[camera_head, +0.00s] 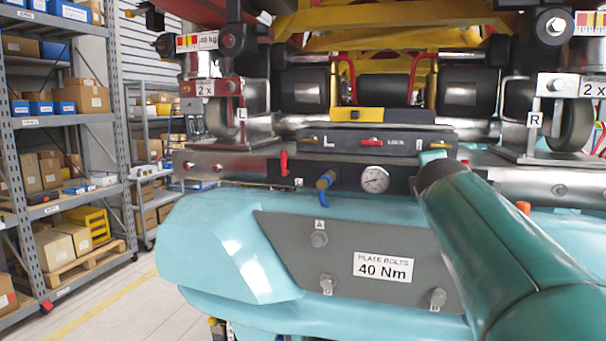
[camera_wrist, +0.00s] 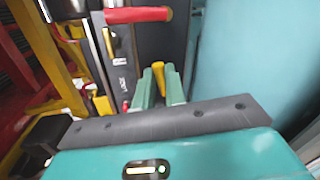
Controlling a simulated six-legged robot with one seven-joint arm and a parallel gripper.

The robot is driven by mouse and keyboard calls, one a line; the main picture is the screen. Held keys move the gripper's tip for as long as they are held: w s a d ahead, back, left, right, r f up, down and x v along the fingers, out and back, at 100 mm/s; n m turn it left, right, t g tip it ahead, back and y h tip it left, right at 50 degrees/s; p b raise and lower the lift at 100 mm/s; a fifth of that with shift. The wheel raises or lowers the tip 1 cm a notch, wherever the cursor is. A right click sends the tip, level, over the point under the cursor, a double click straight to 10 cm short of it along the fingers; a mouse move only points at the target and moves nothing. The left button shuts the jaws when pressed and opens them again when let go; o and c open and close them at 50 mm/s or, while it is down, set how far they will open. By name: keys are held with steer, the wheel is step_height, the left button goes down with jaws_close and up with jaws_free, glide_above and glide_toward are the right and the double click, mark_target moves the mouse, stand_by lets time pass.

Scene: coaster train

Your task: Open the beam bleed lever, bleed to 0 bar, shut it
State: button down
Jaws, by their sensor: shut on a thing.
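My gripper (camera_wrist: 158,90) is shut on a yellow lever (camera_wrist: 159,72) that shows between its two teal fingers in the wrist view. In the head view my green arm reaches in from the lower right, and a teal part of my gripper (camera_head: 432,156) shows at the front of the beam, right of the gauge. The yellow lever is hidden there behind my arm. The round white pressure gauge (camera_head: 375,179) sits on the dark beam block, but its needle is too small to read. A brass fitting (camera_head: 325,180) with a blue end is left of the gauge.
A red lever (camera_head: 284,162) hangs at the beam's left. A lock panel (camera_head: 375,142) with a red handle lies above the gauge. A red handle (camera_wrist: 138,15) also shows in the wrist view. Below is a grey bolt plate (camera_head: 340,245) marked 40 Nm. Shelves (camera_head: 60,150) stand left.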

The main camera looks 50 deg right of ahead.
steer(key=shift+s+f+m, duration=0.15)
steer(key=shift+m, duration=0.35)
steer(key=c, duration=1.5)
jaws_free()
steer(key=shift+o, duration=0.2)
steer(key=v, duration=1.3)
steer(key=shift+s+a, duration=0.2)
steer(key=shift+a, duration=0.05)
steer(key=shift+c, duration=0.4)
